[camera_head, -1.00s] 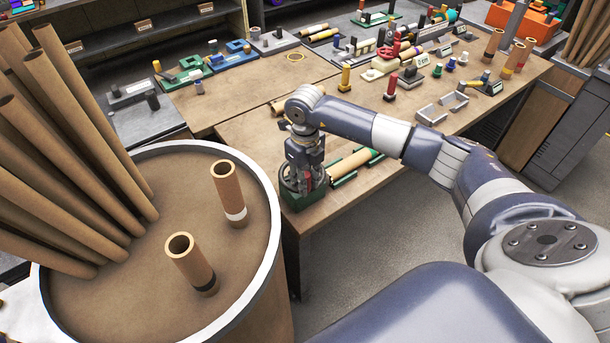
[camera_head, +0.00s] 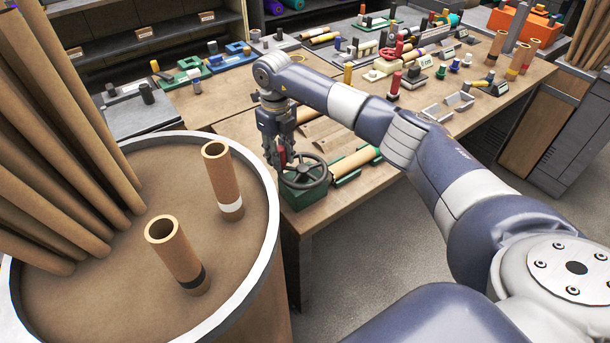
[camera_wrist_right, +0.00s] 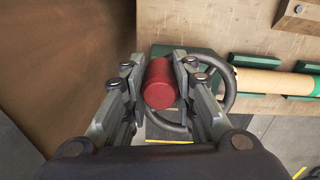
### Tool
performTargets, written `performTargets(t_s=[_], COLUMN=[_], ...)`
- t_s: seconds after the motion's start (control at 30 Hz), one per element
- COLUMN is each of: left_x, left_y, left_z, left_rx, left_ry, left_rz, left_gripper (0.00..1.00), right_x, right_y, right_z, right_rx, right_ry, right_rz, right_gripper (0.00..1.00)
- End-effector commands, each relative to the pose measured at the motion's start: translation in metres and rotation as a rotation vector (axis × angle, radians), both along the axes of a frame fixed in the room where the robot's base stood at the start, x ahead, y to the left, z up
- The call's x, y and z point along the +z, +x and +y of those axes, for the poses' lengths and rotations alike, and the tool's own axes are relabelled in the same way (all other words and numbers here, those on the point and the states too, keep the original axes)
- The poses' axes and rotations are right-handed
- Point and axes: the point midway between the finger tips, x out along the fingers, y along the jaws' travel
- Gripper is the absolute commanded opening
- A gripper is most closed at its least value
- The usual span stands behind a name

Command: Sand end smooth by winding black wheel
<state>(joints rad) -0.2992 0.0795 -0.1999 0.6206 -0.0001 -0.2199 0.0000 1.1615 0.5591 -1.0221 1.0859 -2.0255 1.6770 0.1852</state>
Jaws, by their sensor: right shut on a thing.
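The black wheel (camera_head: 304,172) sits on a green base (camera_head: 302,196) at the near left corner of the table. Part of its rim (camera_wrist_right: 232,88) shows in the right wrist view. My right gripper (camera_head: 283,157) is at the wheel's left side, pointing down. Its fingers are shut on the red handle (camera_wrist_right: 160,84), one on each side. A tan tube (camera_head: 352,163) lies in green cradles (camera_head: 362,172) to the right of the wheel; its end toward the wheel (camera_wrist_right: 243,80) is beside the rim. I cannot see that end's surface. My left gripper is not in view.
A large round drum (camera_head: 262,262) with upright tubes (camera_head: 222,178) stands close left of the wheel. My right arm passes over the table (camera_head: 240,125). Several small tools and fixtures fill the table's back and right. Open floor lies in front.

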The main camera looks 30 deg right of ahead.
Motion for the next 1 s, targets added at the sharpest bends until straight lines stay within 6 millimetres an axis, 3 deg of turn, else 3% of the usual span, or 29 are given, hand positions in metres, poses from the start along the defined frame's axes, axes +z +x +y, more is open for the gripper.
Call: performTargets(t_s=[0.1, 0.33, 1.0], left_x=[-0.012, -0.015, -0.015], left_y=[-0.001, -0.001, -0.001], left_z=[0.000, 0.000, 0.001], left_rx=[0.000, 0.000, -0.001], left_ry=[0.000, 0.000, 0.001], left_rz=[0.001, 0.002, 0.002], left_gripper=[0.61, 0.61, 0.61], right_x=[0.000, 0.002, -0.001], right_y=[0.013, 0.020, 0.017], right_z=[-0.013, -0.041, -0.040], right_rx=[-0.003, -0.004, -0.003], right_ry=[-0.002, -0.004, -0.004], right_rz=[-0.010, -0.006, 0.006], right_gripper=[0.10, 0.11, 0.11])
